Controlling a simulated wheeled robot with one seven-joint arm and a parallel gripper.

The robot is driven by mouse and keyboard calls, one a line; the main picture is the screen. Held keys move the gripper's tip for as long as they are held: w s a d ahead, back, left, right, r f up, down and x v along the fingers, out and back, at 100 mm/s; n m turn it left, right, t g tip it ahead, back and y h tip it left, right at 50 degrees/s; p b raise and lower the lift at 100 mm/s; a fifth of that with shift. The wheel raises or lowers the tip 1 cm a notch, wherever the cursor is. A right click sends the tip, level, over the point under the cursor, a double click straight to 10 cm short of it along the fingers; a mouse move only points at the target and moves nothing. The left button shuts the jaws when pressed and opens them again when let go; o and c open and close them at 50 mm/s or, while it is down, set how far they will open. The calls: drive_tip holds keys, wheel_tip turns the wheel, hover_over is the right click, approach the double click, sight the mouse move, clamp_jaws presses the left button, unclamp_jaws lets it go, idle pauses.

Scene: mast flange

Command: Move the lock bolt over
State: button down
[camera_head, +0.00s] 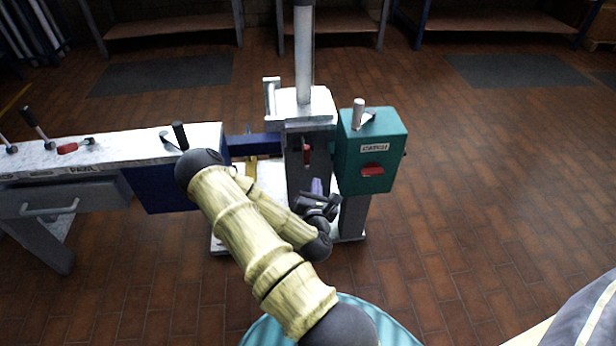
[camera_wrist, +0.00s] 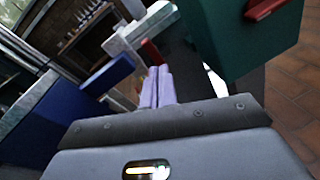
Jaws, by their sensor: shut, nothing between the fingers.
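My gripper (camera_head: 317,184) is in front of the grey mast post, below a small red handle (camera_head: 306,153) on the post's face. In the wrist view its two purple fingers (camera_wrist: 159,70) lie side by side, shut and empty. There the red handle (camera_wrist: 151,52) shows just beyond the fingertips; I cannot tell whether they touch. A teal box (camera_head: 350,150) marked CATCH, with a red knob (camera_head: 373,171) on its front, stands right of the post. It also shows at upper right in the wrist view (camera_wrist: 235,35). No part is labelled as the lock bolt.
A bench (camera_head: 110,150) with levers and a drawer stands left. A dark blue bar (camera_head: 255,144) lies between its blue end block (camera_head: 160,190) and the post. A white block (camera_head: 305,105) with an upright pole (camera_head: 304,50) tops the post. The tiled floor at right is clear.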

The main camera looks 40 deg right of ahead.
sight(307, 155)
drive_tip(key=f+n+t, duration=0.1)
drive_tip(key=n, duration=0.1)
drive_tip(key=n+y+b, duration=0.1)
drive_tip(key=n, duration=0.1)
drive_tip(key=a+f+n+t, duration=0.1)
drive_tip(key=shift+s+f+n+t+y+b, duration=0.25)
drive_tip(key=shift+f+n+t+y+b, duration=0.05)
drive_tip(key=shift+f+n, duration=0.1)
drive_tip(key=b+x, duration=0.3)
drive_tip(key=x, duration=1.1)
drive_tip(key=shift+s+d+r, duration=0.1)
drive_tip(key=shift+d, duration=0.05)
